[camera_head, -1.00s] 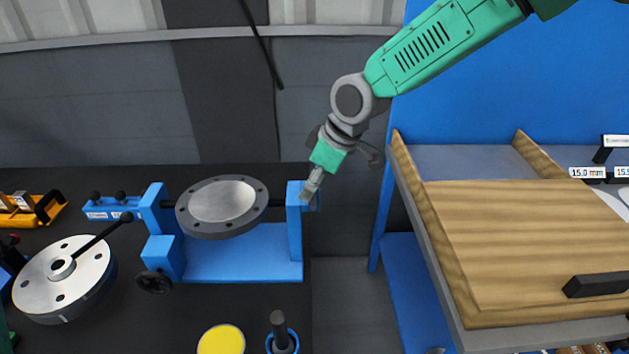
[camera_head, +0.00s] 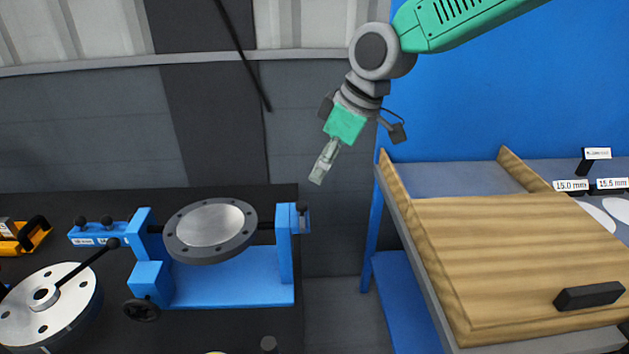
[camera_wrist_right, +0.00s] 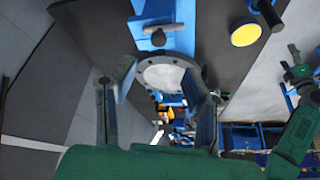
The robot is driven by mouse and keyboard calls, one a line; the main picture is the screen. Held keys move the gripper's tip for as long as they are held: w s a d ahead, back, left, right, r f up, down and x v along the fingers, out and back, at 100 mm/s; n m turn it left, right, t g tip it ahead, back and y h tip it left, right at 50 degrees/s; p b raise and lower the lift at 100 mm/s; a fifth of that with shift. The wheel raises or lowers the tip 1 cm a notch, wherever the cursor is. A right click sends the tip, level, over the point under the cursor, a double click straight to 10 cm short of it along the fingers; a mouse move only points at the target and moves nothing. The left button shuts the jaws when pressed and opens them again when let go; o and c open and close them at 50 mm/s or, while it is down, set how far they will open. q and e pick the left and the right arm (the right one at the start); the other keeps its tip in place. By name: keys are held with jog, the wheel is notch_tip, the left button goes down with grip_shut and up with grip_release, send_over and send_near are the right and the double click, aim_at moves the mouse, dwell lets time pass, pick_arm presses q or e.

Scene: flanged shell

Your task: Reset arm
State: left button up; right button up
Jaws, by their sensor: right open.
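My right gripper (camera_head: 322,172) hangs in the air above and right of the blue fixture, pointing down and slightly left. It is open and empty, and its two fingers stand apart in the right wrist view (camera_wrist_right: 158,90). The grey flanged shell (camera_head: 211,228) is held tilted between the uprights of the blue fixture (camera_head: 230,287). The flange shows beyond my fingers in the wrist view (camera_wrist_right: 166,75). My left gripper is outside the head view. A green arm, which looks like my left one, shows at the wrist view's right, its jaw too small to read.
A round plate with a black handle (camera_head: 45,300) lies left of the fixture. A wooden board (camera_head: 530,250) with a black handle (camera_head: 589,296) rests on the right bench. A blue panel (camera_head: 480,110) stands behind it. The air around my right gripper is clear.

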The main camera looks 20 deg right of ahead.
jog(key=shift+s+r, duration=0.1)
jog(key=shift+r, duration=0.25)
jog(key=s+f+m+g+b, duration=0.1)
jog(key=s+f+m+b, duration=0.15)
jog(key=s+f, duration=0.75)
jog(key=s+f+m+g+b, duration=0.1)
jog(key=s+f+m+b, duration=0.15)
jog(key=f, duration=1.65)
jog(key=s+d+f+m+h+b, duration=0.1)
jog(key=s+d+f+m+b, duration=0.1)
jog(key=s+d+f, duration=0.2)
jog(key=s+d+f+m+h+b, duration=0.1)
jog(key=s+d+f, duration=0.3)
jog(key=s+f, duration=0.7)
jog(key=s+m+h, duration=0.1)
jog(key=s, duration=0.3)
jog(key=shift+s+d+m+h+b, duration=0.2)
jog(key=shift+s+m+h+b, duration=0.1)
jog(key=shift+s+m+b, duration=0.1)
